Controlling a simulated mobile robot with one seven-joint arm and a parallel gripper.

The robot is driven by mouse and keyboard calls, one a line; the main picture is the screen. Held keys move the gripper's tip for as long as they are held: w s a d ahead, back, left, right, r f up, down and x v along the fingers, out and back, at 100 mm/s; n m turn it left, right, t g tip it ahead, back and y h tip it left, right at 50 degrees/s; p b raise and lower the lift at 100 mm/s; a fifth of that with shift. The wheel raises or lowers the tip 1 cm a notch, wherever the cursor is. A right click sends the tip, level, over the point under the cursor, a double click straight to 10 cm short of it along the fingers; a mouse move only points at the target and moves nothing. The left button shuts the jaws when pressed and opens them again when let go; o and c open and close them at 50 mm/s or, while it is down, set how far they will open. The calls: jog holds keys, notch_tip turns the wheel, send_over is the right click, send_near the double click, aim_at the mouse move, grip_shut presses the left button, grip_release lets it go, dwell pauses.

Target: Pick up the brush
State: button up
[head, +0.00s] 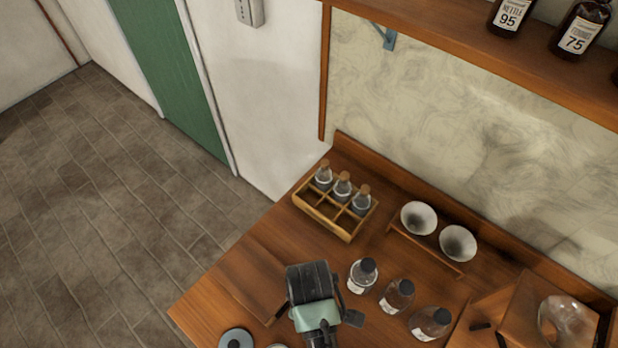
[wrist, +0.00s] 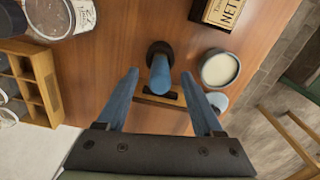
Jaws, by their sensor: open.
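What looks like the brush shows in the wrist view as a short blue handle (wrist: 160,74) rising from a dark round end on the wooden table. My gripper (wrist: 159,76) is open, with one blue finger on each side of the handle. I see a gap on both sides, and nothing is gripped. In the head view my gripper (head: 315,318) is over the front part of the table (head: 245,262). I cannot make out the brush there; my gripper probably hides it.
A jar of pale cream (wrist: 220,68) stands right of the handle. A wooden bar (wrist: 160,97) lies close by it. Bottles (head: 362,275) stand right of my gripper. A bottle rack (head: 345,236) and a two-funnel stand (head: 428,252) are behind.

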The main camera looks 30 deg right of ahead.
jog(key=shift+w+f+p, duration=0.1)
jog(key=shift+f+p, duration=0.2)
jog(key=shift+f, duration=1.75)
grip_shut()
